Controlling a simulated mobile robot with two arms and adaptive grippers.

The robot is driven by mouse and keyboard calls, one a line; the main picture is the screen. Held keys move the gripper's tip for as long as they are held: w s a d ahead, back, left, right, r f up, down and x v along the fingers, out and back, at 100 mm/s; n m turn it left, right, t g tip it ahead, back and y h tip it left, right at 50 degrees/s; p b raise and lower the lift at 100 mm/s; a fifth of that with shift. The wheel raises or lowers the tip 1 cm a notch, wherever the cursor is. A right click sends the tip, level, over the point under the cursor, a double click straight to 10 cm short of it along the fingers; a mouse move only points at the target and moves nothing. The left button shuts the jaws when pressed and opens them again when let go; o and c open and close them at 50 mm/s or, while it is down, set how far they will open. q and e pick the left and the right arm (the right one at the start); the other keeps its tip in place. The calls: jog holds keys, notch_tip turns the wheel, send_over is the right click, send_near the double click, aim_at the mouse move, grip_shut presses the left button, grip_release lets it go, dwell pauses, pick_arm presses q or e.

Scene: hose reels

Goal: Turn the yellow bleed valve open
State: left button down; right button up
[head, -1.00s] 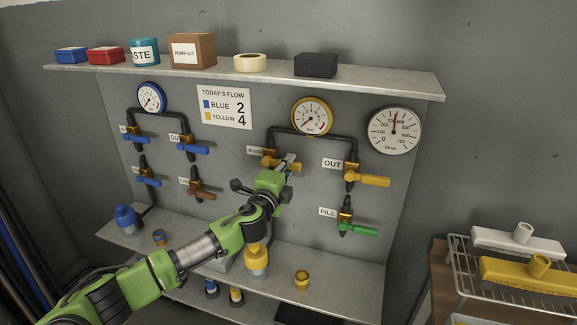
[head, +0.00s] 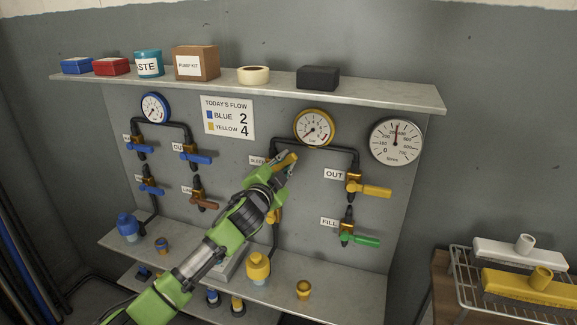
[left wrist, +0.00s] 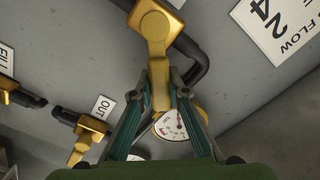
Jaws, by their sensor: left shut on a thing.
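The yellow bleed valve's handle (head: 287,157) is on the panel beside the BLEED label (head: 256,161), below the yellow-rimmed gauge (head: 313,126). It slants up to the right in the head view. My left gripper (head: 283,170) is at this handle, and my wrist hides part of the valve body. In the left wrist view the handle (left wrist: 157,50) runs down between the fingers of my left gripper (left wrist: 162,80), which is shut on it. My right gripper is not in view.
The yellow OUT valve (head: 372,189) and green FILL valve (head: 360,239) are to the right. A black pipe (head: 325,145) runs above the bleed valve. The shelf (head: 380,94) overhangs the panel. A yellow bottle (head: 257,268) stands on the ledge below.

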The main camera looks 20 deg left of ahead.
pick_arm(q)
jog(key=n, duration=0.1)
jog(key=a+r+n+p, duration=0.1)
jog(key=n, duration=0.1)
jog(key=a+n, duration=0.1)
jog(key=shift+r+n, duration=0.3)
jog(key=shift+r, duration=0.1)
jog(key=a+n, duration=0.1)
jog(key=a+n+p, duration=0.1)
jog(key=n, duration=0.1)
jog(key=shift+r+p, duration=0.25)
jog(key=shift+p, duration=0.05)
jog(key=shift+a+n+p, duration=0.3)
jog(key=shift+a+n, duration=0.3)
jog(key=shift+n, duration=0.7)
jog(key=c, duration=1.9)
grip_release()
jog(key=shift+a, duration=0.1)
jog(key=s, duration=1.2)
jog(key=shift+a, duration=0.2)
